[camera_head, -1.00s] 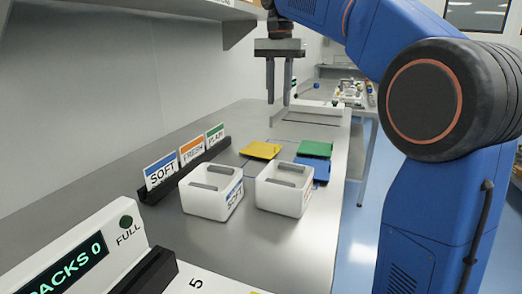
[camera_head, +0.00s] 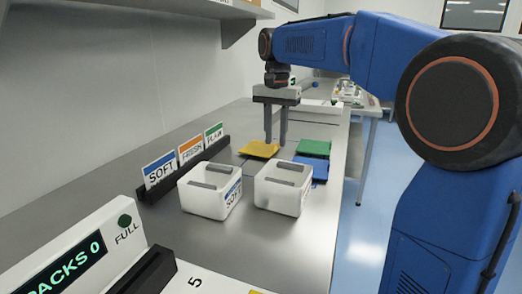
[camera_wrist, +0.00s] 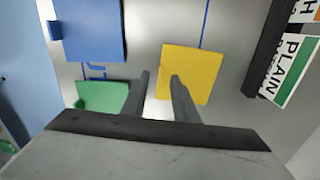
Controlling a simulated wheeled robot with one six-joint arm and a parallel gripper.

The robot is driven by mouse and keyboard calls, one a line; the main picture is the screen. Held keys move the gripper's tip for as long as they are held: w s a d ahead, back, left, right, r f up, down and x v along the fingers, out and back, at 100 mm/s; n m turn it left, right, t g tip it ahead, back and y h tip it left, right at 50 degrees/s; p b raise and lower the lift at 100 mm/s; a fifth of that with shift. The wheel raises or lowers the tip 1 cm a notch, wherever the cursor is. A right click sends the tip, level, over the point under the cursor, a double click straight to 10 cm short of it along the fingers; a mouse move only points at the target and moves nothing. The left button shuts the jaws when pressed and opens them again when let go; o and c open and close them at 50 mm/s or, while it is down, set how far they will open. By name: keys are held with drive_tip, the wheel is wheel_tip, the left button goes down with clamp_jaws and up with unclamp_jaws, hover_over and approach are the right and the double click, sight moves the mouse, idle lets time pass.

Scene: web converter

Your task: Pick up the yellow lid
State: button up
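The yellow lid (camera_head: 259,149) lies flat on the steel bench behind the white tubs. It also shows in the wrist view (camera_wrist: 196,70), right of the middle. My gripper (camera_head: 275,142) points down with its two fingers apart and nothing between them. In the head view the fingers come down at the right side of the yellow lid. In the wrist view one finger (camera_wrist: 178,82) overlaps the lid and the other is over bare bench to its left. I cannot tell whether the fingertips touch anything.
Two white tubs (camera_head: 210,202) (camera_head: 283,204) stand in front. A rack with SOFT, FRESH and PLAIN cards (camera_head: 159,168) stands along the left. The bench front is partly clear.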

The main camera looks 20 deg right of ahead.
drive_tip(key=shift+f, duration=0.6)
clamp_jaws()
wheel_tip(320, 180, up, 10)
idle(0.4)
